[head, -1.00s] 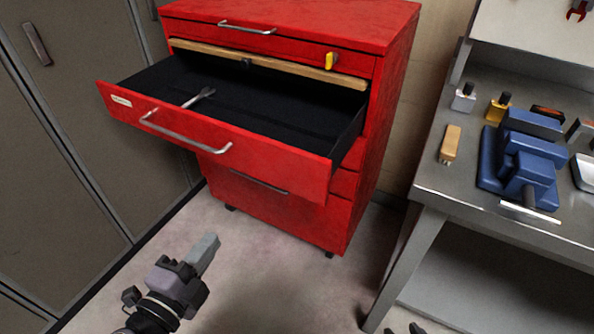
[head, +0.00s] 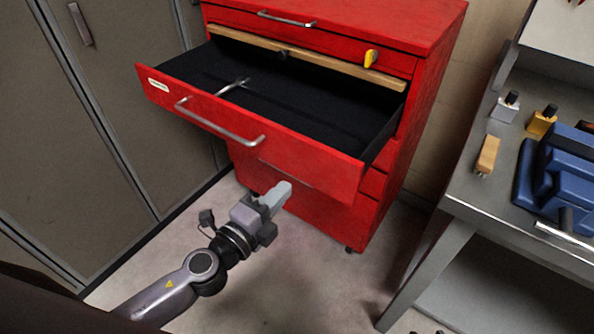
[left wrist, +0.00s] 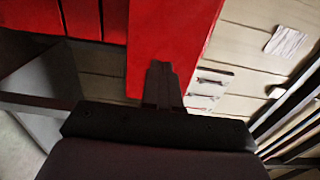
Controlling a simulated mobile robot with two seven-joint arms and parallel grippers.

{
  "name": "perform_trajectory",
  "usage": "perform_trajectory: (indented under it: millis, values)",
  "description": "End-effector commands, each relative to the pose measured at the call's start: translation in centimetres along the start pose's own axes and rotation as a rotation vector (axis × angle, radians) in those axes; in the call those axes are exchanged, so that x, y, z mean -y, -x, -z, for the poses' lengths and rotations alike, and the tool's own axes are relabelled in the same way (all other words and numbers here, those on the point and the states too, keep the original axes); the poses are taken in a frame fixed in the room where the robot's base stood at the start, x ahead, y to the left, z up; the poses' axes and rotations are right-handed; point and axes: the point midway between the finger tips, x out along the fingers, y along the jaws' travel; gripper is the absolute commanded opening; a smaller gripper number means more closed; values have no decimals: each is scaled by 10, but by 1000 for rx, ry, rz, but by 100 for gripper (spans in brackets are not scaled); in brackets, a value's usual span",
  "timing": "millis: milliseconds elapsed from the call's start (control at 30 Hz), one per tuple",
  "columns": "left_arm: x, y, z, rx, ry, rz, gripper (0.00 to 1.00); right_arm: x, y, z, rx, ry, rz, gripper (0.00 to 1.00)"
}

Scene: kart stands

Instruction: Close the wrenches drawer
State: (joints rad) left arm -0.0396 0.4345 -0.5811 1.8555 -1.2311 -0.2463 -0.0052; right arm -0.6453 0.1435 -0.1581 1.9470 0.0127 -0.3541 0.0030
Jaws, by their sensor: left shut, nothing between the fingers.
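The red drawer (head: 330,166) is pulled well out of the red cabinet (head: 436,90). It has a small pale label at its left end and a curved metal handle (head: 218,124). A silver wrench (head: 232,87) lies on its black lining. My left gripper (head: 279,195) is shut and empty, in front of and below the open drawer, apart from its front. In the left wrist view my shut fingers (left wrist: 162,80) show against a red panel (left wrist: 170,40). My right gripper is not in view.
A thin drawer above, with a wood-coloured strip (head: 320,62) and yellow tag (head: 371,58), stands slightly open. Grey lockers (head: 90,120) stand at left. A metal workbench (head: 470,190) with a blue vise (head: 560,175) stands at right. Floor before the cabinet is clear.

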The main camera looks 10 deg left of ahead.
Motion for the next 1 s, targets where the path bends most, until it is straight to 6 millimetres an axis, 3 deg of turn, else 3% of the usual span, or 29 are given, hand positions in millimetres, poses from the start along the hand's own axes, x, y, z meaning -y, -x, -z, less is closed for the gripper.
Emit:
perform_trajectory:
  millis: [200,400,1000]
  values:
    - [1,-35,0,-1,0,1,0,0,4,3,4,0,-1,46]
    - [0,-54,0,0,1,0,0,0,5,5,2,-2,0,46]
    - [0,-62,0,0,2,1,0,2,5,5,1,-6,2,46]
